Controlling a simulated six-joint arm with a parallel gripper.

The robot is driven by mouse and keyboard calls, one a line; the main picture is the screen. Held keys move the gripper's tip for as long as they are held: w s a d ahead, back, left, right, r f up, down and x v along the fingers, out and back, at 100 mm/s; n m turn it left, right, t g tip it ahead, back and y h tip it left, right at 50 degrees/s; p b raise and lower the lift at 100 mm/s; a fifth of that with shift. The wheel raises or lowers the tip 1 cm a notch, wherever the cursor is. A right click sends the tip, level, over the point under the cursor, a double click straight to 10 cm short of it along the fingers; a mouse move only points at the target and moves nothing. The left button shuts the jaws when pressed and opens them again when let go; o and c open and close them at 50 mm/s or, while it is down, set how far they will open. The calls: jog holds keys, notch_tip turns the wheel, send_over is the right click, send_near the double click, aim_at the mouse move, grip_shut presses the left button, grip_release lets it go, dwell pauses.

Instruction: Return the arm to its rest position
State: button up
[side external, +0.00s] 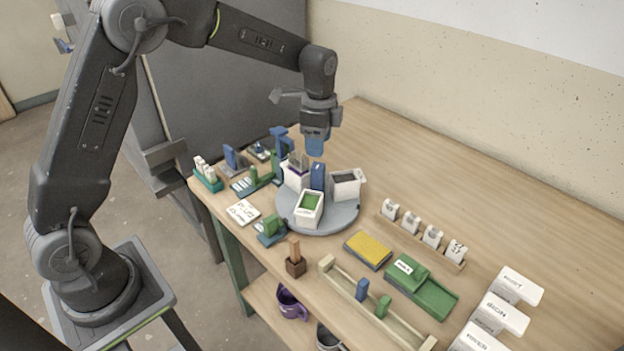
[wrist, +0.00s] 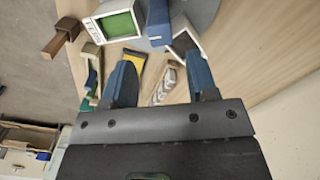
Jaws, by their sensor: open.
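My gripper (side external: 315,145) is in the air above the round grey turntable (side external: 338,222) on the wooden table. In the wrist view its two blue fingers (wrist: 160,80) stand apart with nothing held between them. On the turntable stand several white buckets around a blue upright block (side external: 318,176). One bucket (side external: 308,210) shows green inside, and another bucket (side external: 346,185) on the right has a dark inside. A third bucket (side external: 295,175) at the back left is partly hidden. In the wrist view the green-filled bucket (wrist: 118,22) appears at the top left.
A yellow sponge-like block (side external: 368,250), a green tray (side external: 422,287) and a rack with white tags (side external: 422,236) lie at the right. A wooden rail (side external: 365,305) runs along the front edge. Several small blue and green items crowd the left end. The table's back right is clear.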

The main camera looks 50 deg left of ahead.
jog(key=s+d+r+n+t, duration=0.15)
jog(key=s+r+n, duration=0.25)
jog(key=s+r, duration=0.45)
jog(key=s+r+n+t, duration=0.3)
jog(key=s+r+n, duration=0.15)
jog(key=s, duration=0.75)
jog(key=s+f+n+t, duration=0.1)
jog(key=s+n, duration=0.2)
jog(key=s, duration=0.5)
jog(key=shift+d+f, duration=0.2)
jog(key=shift+n, duration=0.25)
